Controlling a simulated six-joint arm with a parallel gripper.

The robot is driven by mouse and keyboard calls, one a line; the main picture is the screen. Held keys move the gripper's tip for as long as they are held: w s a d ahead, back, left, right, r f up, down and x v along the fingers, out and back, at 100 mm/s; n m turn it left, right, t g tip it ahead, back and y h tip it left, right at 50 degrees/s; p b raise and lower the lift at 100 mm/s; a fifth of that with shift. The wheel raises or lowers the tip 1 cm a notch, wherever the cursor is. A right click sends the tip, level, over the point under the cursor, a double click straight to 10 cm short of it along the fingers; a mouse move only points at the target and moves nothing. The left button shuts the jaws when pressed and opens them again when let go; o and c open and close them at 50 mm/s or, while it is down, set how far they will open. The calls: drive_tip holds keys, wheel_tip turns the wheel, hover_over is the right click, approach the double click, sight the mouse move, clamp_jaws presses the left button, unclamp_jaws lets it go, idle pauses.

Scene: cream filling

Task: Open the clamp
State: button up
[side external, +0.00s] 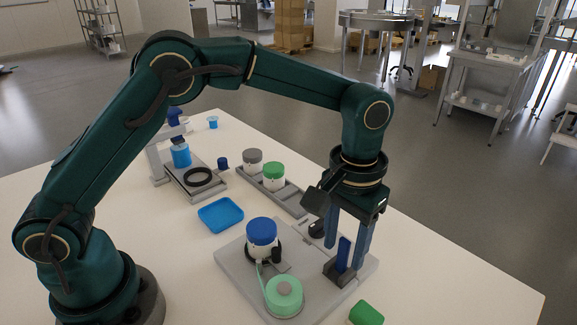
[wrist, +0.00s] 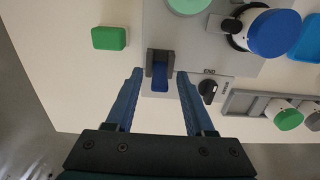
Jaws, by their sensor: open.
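A blue-lidded white jar (side external: 262,234) stands on the grey station plate (side external: 232,268), with a black clamp-like piece (side external: 277,255) around its base. In the wrist view the jar's blue lid (wrist: 273,33) is at upper right, with the black piece (wrist: 232,26) at its left. A blue lever (side external: 343,252) stands upright in a dark grey bracket at the plate's right side; it also shows in the wrist view (wrist: 160,76). My gripper (side external: 347,257) points down, open, with its blue fingers either side of the lever. In the wrist view my gripper (wrist: 159,73) frames the bracket; contact cannot be told.
A black knob (wrist: 208,88) by the "END" label sits right of the lever in the wrist view. A mint-green round piece (side external: 284,294) is at the plate's front, a green block (side external: 366,313) beyond its corner. A tray (side external: 270,190) holds grey- and green-lidded jars. A blue dish (side external: 220,214) lies left.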

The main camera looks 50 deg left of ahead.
sight(339, 266)
clamp_jaws()
drive_tip(key=shift+s, duration=0.1)
drive_tip(key=shift+s+t, duration=0.7)
drive_tip(key=shift+t, duration=0.6)
drive_tip(key=shift+s+f+t, duration=0.15)
drive_tip(key=shift+s+t, duration=0.15)
drive_tip(key=shift+t, duration=0.45)
drive_tip(key=shift+s+f+t, duration=0.1)
drive_tip(key=shift+s+t, duration=0.2)
drive_tip(key=shift+t, duration=0.45)
drive_tip(key=shift+s+f+t, duration=0.1)
drive_tip(key=shift+t, duration=0.2)
unclamp_jaws()
